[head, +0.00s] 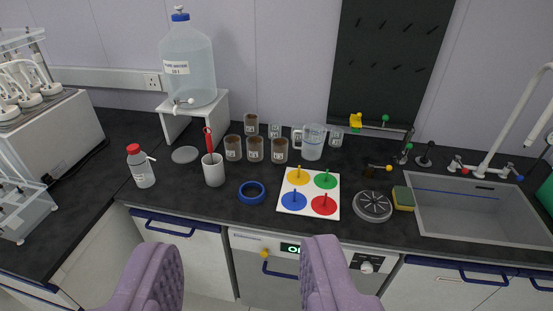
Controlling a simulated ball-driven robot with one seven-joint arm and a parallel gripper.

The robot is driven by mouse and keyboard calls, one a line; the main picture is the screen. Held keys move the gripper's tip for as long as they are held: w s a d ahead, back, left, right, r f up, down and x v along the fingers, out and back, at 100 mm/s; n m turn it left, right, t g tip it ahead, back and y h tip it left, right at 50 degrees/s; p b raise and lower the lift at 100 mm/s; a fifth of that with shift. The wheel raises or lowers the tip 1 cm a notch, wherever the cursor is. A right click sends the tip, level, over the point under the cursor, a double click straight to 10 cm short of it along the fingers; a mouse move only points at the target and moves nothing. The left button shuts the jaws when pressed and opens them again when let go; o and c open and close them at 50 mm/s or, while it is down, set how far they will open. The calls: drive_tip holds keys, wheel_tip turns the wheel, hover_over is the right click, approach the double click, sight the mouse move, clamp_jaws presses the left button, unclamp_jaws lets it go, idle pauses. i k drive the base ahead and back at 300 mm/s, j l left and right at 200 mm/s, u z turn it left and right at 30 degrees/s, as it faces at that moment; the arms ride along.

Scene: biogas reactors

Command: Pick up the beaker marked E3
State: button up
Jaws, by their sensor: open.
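Several small beakers stand in a cluster on the dark counter, each with a white label too small to read, so I cannot tell which one is E3. Three with brown contents stand in a front row: a left beaker (233,148), a middle beaker (255,149) and a right beaker (279,151). Another brown beaker (251,124) stands behind them. A clear beaker (274,131) is beside it, and another clear beaker (336,137) stands farther right. My gripper (238,246) is open and empty, its two purple fingers in front of the counter, well short of the beakers.
A clear jug (313,142) stands right of the cluster. A white cup (213,170) with a red tool, blue tape (252,192) and a coloured peg board (309,193) lie nearer. A water bottle (188,62) on a white stand rises behind left. The sink (480,211) is right.

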sight(279, 144)
drive_tip(key=i+j, duration=0.15)
drive_tip(key=i, duration=1)
drive_tip(key=i+j, duration=0.15)
drive_tip(key=i, duration=1)
